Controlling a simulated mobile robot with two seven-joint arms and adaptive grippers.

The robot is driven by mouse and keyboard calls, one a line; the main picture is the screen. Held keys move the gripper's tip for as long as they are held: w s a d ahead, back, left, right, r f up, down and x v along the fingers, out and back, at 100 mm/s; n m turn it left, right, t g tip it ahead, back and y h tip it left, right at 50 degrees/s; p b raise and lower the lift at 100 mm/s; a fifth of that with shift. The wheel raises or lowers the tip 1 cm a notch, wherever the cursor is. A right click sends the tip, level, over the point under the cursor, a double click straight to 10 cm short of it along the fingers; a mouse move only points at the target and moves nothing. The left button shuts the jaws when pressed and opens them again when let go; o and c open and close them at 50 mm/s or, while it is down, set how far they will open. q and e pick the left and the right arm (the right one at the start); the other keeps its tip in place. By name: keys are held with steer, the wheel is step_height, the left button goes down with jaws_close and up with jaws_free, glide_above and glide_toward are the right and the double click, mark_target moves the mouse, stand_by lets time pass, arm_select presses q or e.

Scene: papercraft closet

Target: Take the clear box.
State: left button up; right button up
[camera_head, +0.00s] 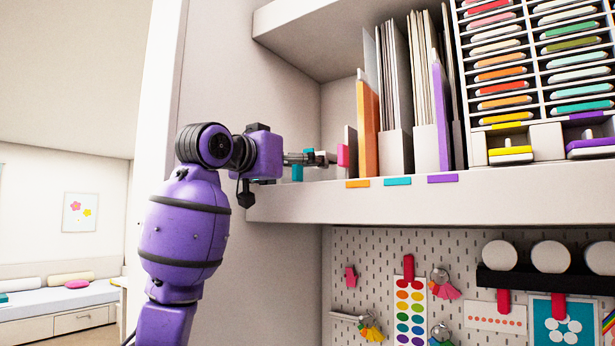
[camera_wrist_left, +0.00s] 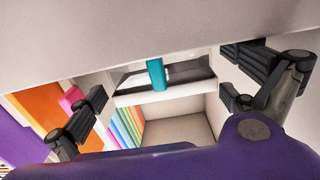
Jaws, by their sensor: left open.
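My left gripper (camera_head: 308,158) reaches in from the left at the shelf, near its left end. In the left wrist view the gripper (camera_wrist_left: 172,88) is open, its fingers wide apart. Between and beyond the fingers is what looks like the clear box (camera_wrist_left: 190,72), see-through with a teal tab (camera_wrist_left: 157,74) on its front. It does not visibly touch either finger. In the head view only the teal tab (camera_head: 297,173) shows below the gripper; the rest of the box is hidden or too small to tell. My right gripper is not in view.
The shelf (camera_head: 480,205) holds a pink-tabbed item (camera_head: 343,156), an orange file (camera_head: 367,128) and purple file (camera_head: 441,112) right of the gripper. A marker rack (camera_head: 535,80) stands further right. A pegboard (camera_head: 385,245) hangs below. The closet's side wall (camera_head: 215,90) is close on the left.

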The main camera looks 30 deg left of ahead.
arm_select(q)
steer(key=shift+s, duration=0.15)
steer(key=c, duration=0.4)
jaws_close()
